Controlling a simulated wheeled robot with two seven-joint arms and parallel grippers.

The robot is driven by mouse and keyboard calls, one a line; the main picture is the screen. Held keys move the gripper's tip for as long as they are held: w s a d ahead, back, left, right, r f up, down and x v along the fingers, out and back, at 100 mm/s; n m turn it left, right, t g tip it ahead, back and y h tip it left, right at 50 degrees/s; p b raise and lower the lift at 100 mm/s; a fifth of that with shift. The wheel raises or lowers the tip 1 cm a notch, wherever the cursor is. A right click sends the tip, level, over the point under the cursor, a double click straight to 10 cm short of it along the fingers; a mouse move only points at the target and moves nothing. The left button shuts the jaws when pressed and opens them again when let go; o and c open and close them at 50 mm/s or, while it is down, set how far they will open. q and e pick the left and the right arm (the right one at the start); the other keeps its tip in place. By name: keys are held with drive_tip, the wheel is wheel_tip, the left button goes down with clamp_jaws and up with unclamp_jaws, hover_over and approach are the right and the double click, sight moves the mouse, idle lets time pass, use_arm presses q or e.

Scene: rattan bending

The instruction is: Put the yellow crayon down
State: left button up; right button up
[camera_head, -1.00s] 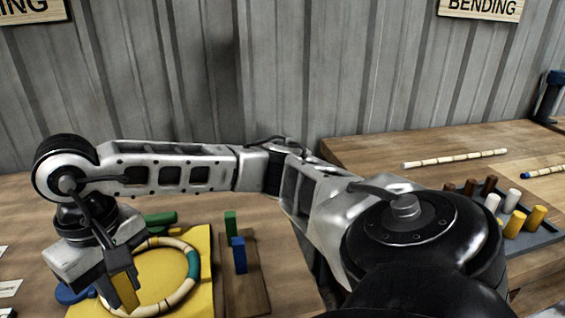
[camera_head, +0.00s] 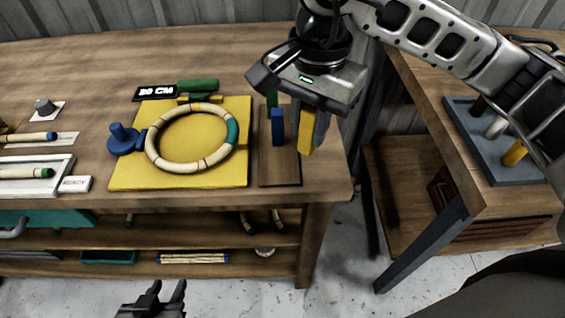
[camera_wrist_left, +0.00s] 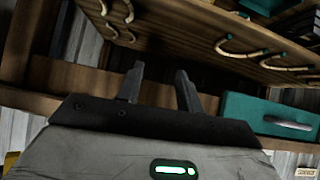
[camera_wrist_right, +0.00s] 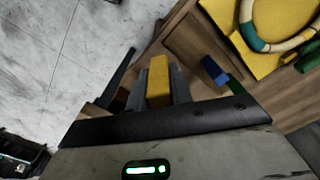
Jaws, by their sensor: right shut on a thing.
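My right gripper (camera_head: 307,122) is shut on the yellow crayon (camera_head: 306,132), a thick block-like stick held roughly upright. It is at the right side of the small brown wooden board (camera_head: 279,171); I cannot tell whether the crayon touches it. The right wrist view also shows the yellow crayon (camera_wrist_right: 158,82) between the fingers. A blue crayon (camera_head: 278,127) and a green crayon (camera_head: 272,100) stand on the board, left of the gripper. My left gripper (camera_head: 165,293) is open and empty, low in front of the table; it also shows in the left wrist view (camera_wrist_left: 158,85).
A yellow board (camera_head: 122,172) with a rattan ring (camera_head: 153,155) lies left of the brown board. A blue knob (camera_head: 122,138) and a green piece (camera_head: 198,86) are near it. A grey tray (camera_head: 490,165) with coloured pegs is on the right table, across a gap.

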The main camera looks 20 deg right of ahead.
drive_tip(key=s+a+r+m, duration=0.2)
drive_tip(key=s+a+m, duration=0.15)
drive_tip(key=m, duration=1.05)
drive_tip(key=s+a+r+m, duration=0.2)
drive_tip(key=s+m, duration=0.3)
drive_tip(key=m, duration=0.9)
drive_tip(key=shift+m, duration=0.4)
drive_tip(key=w+f, duration=0.3)
drive_tip(key=w, duration=0.1)
drive_tip(key=w+d+f, duration=0.1)
drive_tip(key=w+f, duration=0.2)
drive_tip(key=w, duration=0.2)
drive_tip(key=w+d+f, duration=0.1)
drive_tip(key=w+f, duration=0.2)
drive_tip(key=w, duration=0.1)
drive_tip(key=shift+w+d+f, duration=0.15)
drive_tip(key=shift+d+f, duration=0.05)
drive_tip(key=f, duration=0.2)
drive_tip(key=f+p, duration=0.1)
drive_tip(key=shift+w+d+f, duration=0.1)
drive_tip(key=shift+w+f, duration=0.3)
drive_tip(key=shift+f, duration=0.4)
drive_tip(key=o, duration=0.7)
drive_tip(key=shift+r, duration=0.1)
use_arm(q)
drive_tip(key=shift+w+r, duration=0.2)
drive_tip(key=shift+r, duration=0.2)
use_arm(e)
drive_tip(key=shift+o, duration=0.4)
